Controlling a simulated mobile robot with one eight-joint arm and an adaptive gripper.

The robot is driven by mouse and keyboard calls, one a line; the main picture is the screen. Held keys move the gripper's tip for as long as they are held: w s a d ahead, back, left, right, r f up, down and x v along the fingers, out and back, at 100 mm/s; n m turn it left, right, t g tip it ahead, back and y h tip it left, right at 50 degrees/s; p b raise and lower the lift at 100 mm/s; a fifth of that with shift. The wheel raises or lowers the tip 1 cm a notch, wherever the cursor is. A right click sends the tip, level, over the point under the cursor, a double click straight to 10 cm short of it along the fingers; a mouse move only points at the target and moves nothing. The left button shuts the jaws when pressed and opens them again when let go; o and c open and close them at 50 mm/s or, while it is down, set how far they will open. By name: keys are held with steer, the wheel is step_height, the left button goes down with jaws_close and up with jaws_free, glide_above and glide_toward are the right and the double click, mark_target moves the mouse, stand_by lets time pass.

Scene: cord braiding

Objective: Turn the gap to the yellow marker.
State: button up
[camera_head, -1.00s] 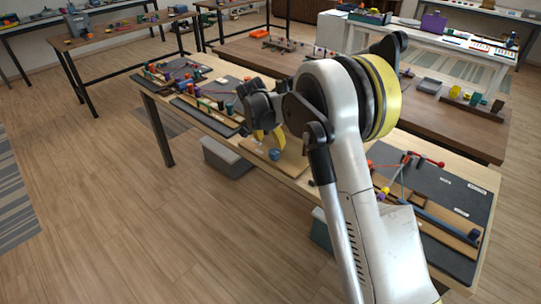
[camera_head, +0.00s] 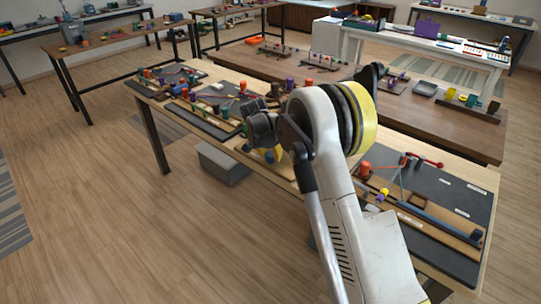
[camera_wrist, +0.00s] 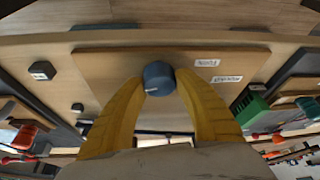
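A round blue knob (camera_wrist: 158,78) stands on a pale wooden board (camera_wrist: 105,65) in the wrist view. Its gap cannot be made out; only a small light mark shows low on its face. My gripper (camera_wrist: 160,82) has its two yellow fingers to the left and right of the knob, tips close against its sides. Whether they press on it cannot be told. In the head view the blue knob (camera_head: 269,157) shows beside the yellow fingers, largely behind my arm. No yellow marker can be made out on the board.
Two white labels lie right of the knob, the nearer label (camera_wrist: 227,79) and another beyond. A green block (camera_wrist: 250,106) stands right of the board. The table carries several pegs and trays on the left and a dark mat (camera_head: 450,190) on the right. A grey bin (camera_head: 222,163) stands below.

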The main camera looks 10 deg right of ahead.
stand_by(0.4)
steer(key=n+y, duration=0.1)
steer(key=n, duration=0.2)
steer(key=shift+n+t+p, duration=0.3)
steer(key=shift+t+p, duration=0.05)
steer(key=shift+t, duration=0.05)
steer(key=shift+n+y, duration=0.6)
steer(key=shift+n, duration=0.8)
steer(key=o, duration=1.2)
steer(key=v, duration=1.2)
steer(key=shift+s, duration=0.15)
